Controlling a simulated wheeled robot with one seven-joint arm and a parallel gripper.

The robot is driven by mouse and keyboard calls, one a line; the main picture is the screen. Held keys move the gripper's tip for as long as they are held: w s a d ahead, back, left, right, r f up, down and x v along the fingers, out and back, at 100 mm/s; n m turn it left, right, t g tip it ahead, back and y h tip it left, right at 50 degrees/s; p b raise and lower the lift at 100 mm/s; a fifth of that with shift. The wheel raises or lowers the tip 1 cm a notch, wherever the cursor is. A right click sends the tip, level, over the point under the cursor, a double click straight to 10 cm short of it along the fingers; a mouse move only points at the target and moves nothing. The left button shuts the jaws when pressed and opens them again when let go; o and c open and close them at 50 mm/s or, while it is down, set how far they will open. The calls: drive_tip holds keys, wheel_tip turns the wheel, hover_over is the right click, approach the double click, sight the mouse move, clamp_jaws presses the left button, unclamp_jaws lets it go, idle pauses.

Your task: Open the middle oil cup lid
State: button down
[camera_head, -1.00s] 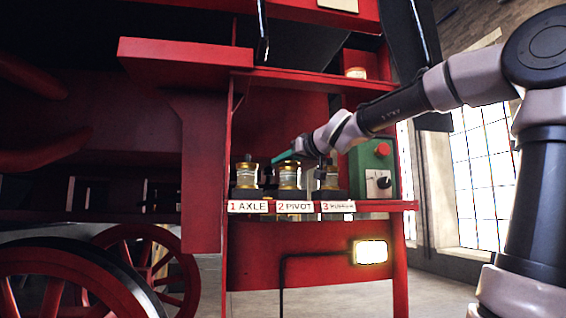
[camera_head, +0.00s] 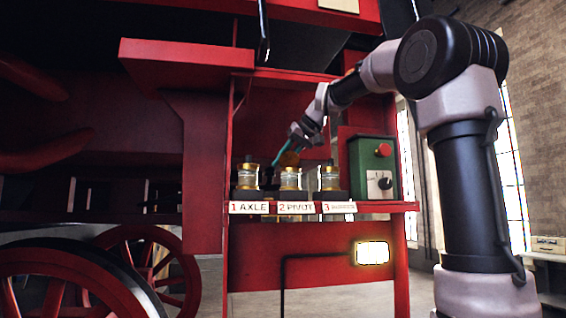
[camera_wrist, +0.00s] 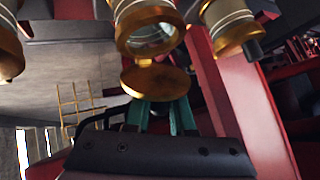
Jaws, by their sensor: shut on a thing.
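The middle oil cup (camera_head: 290,179), glass with brass bands, stands behind the "2 PIVOT" label. Its brass lid (camera_head: 289,158) is tilted up above the rim in the head view. In the wrist view the cup (camera_wrist: 146,25) shows its open mouth, and the lid (camera_wrist: 157,81) is swung away from it at the hinge. My gripper (camera_head: 277,162) comes down to the lid from the upper right. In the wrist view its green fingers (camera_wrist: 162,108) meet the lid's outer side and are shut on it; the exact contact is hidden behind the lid.
The axle cup (camera_head: 247,178) stands on the left and the third cup (camera_head: 329,178) on the right, both lidded. A green control box (camera_head: 373,168) with a red button is right of them. The red shelf (camera_head: 400,206) carries all of these. A lit lamp (camera_head: 371,252) is below.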

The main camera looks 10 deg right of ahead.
drive_tip(key=g, duration=0.1)
drive_tip(key=w+m+g, duration=0.1)
drive_tip(key=g, duration=0.3)
drive_tip(key=shift+w+d+f+m, duration=0.1)
drive_tip(key=shift+w+f+m, duration=0.15)
drive_tip(key=shift+w+m, duration=0.1)
drive_tip(key=shift+w+f+m+g, duration=0.1)
drive_tip(key=shift+f+m+g, duration=0.05)
drive_tip(key=shift+g, duration=0.6)
drive_tip(key=shift+w+f+m+g, duration=0.1)
drive_tip(key=shift+f+g, duration=0.05)
drive_tip(key=shift+g, duration=0.6)
drive_tip(key=shift+f+g, duration=0.1)
drive_tip(key=shift+g, duration=0.4)
drive_tip(key=c, duration=0.8)
unclamp_jaws()
drive_tip(key=shift+o, duration=0.2)
drive_tip(key=shift+s, duration=0.1)
